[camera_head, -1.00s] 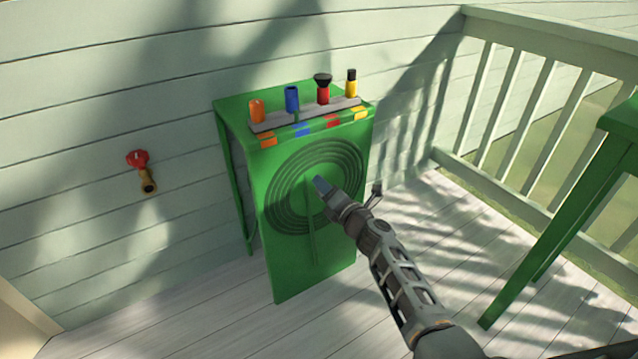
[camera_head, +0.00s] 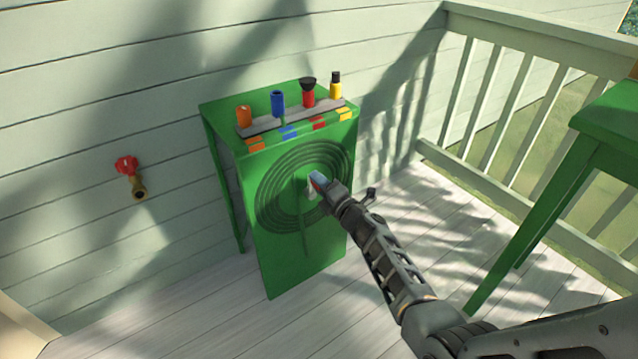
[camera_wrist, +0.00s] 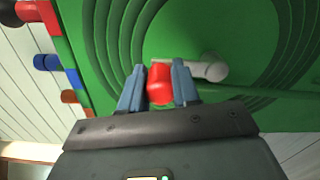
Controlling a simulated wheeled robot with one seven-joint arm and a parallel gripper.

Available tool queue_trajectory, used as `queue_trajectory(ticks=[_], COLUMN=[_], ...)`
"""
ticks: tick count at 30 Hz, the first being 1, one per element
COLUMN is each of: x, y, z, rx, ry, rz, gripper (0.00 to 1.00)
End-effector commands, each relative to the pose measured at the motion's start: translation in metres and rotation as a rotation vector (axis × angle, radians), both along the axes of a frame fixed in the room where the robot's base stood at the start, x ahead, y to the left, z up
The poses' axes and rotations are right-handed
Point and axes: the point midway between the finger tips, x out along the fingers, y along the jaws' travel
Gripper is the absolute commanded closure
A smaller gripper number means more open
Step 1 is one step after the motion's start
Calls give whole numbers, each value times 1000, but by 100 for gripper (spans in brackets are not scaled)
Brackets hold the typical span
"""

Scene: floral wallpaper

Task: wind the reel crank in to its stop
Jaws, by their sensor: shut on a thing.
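The hose reel is a green cabinet with dark concentric rings (camera_head: 272,212) on its front face. In the wrist view, the crank has a red knob (camera_wrist: 159,84) and a pale grey arm (camera_wrist: 208,70) that runs to the right from it. My gripper (camera_head: 316,184) is at the reel's front, right of the rings' middle. In the wrist view, my gripper (camera_wrist: 158,88) has its blue fingers on both sides of the red knob and is shut on it. In the head view, the fingers hide most of the crank.
Orange, blue, red-black and yellow nozzles (camera_head: 277,103) stand on a grey strip on the cabinet top. A red-handled tap (camera_head: 128,168) is on the wall at left. A green table (camera_head: 600,125) stands at right before a pale railing (camera_head: 500,95). Deck boards in front are clear.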

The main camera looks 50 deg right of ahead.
Motion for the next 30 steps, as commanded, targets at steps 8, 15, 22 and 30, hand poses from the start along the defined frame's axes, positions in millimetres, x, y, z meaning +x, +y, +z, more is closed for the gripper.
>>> queue_trajectory(ticks=[8, 15, 22, 30], x=[-1, -1, -6, -46], y=[-3, -2, 0, 12], z=[0, 0, 0, 1], rx=[3, 1, 1, 1], ry=[-1, 0, 1, 2], rz=[-8, -4, -3, -4], gripper=[57, 44, 44, 44])
